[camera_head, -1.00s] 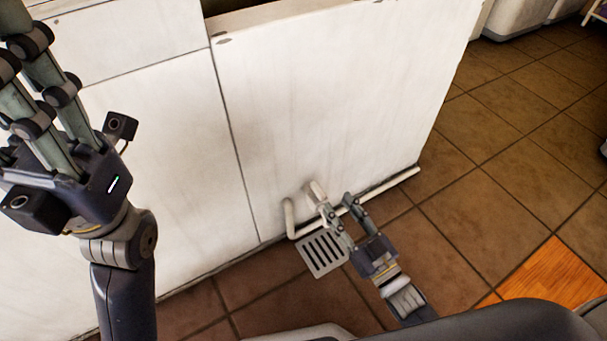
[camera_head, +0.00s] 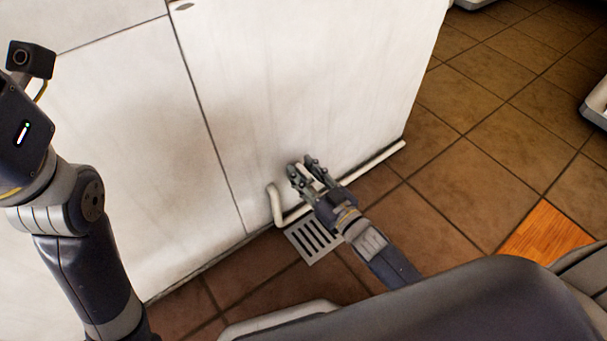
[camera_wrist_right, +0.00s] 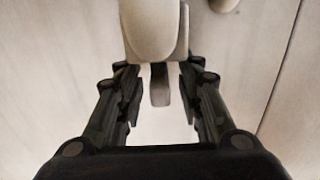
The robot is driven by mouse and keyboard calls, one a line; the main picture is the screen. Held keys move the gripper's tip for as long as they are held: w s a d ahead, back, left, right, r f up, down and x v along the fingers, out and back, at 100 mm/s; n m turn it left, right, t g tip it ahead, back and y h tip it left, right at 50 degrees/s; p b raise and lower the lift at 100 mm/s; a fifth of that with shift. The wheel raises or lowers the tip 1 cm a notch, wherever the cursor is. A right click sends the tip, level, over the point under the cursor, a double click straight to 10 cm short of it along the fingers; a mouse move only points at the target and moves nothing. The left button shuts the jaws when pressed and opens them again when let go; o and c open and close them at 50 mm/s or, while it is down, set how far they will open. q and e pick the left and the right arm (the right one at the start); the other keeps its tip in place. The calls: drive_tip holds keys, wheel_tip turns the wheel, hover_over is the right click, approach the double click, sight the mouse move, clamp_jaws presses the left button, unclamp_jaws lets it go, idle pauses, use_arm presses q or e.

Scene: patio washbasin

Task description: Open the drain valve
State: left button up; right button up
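The drain valve shows in the right wrist view as a pale, rounded pipe end (camera_wrist_right: 154,28) with a small grey-brown handle (camera_wrist_right: 160,85) below it. My right gripper (camera_wrist_right: 158,92) is open, with one finger on each side of the handle and a visible gap at both sides. In the head view my right gripper (camera_head: 305,168) is low at the white wall panel, and it hides the valve. My left gripper (camera_head: 22,125) is at the left edge, with only its body in view and its fingers outside the picture.
A pale pipe (camera_head: 276,205) bends down the panel (camera_head: 290,80), and a long pipe (camera_head: 385,157) runs along its foot. A slotted floor drain (camera_head: 309,241) lies below my right gripper.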

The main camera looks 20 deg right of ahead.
drive_tip(key=shift+w, duration=0.1)
clamp_jaws()
